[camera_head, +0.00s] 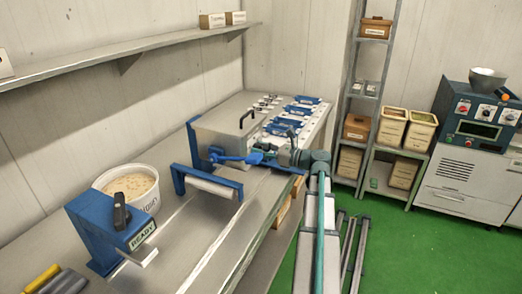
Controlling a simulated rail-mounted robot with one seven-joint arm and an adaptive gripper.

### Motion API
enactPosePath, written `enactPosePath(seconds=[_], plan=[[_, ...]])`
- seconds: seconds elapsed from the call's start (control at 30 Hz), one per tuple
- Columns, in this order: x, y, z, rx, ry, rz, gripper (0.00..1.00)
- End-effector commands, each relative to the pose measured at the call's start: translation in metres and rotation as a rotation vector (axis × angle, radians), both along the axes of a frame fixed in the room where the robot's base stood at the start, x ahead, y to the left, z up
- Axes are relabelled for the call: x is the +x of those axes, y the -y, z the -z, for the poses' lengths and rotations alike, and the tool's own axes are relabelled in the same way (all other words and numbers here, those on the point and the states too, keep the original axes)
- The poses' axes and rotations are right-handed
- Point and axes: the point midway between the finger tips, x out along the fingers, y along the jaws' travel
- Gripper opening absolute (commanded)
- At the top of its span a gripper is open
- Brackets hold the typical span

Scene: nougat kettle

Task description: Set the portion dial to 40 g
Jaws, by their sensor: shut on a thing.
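My gripper (273,150) is at the front right of a grey metal box (225,122) with a lid and black handle. It is shut on a blue part (232,158), which looks like a slim lever or spoon with a wider end near the jaws. The blue part lies across the front of the box. The jaws are small and partly merged with the blue part, so the exact grip is unclear. No dial scale or 40 g mark is readable.
A blue stand with a READY sign (143,236) and a white tub (150,203) stand on the left of the bench (205,250). A blue-framed roller (208,184) is in front of the box. Blue-labelled items (290,118) lie behind my gripper. Shelves (375,100) stand at the back.

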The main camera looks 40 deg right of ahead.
Motion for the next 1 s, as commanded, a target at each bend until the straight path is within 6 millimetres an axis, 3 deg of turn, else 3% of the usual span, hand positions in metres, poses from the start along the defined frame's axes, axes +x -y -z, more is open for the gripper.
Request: enactPosePath(seconds=[0.27,1.0], plan=[[-0.0001,-0.0003,0.0028,-0.136,0.067,0.000,0.04],[-0.0008,-0.0019,0.0046,-0.733,0.355,0.000,0.04]])
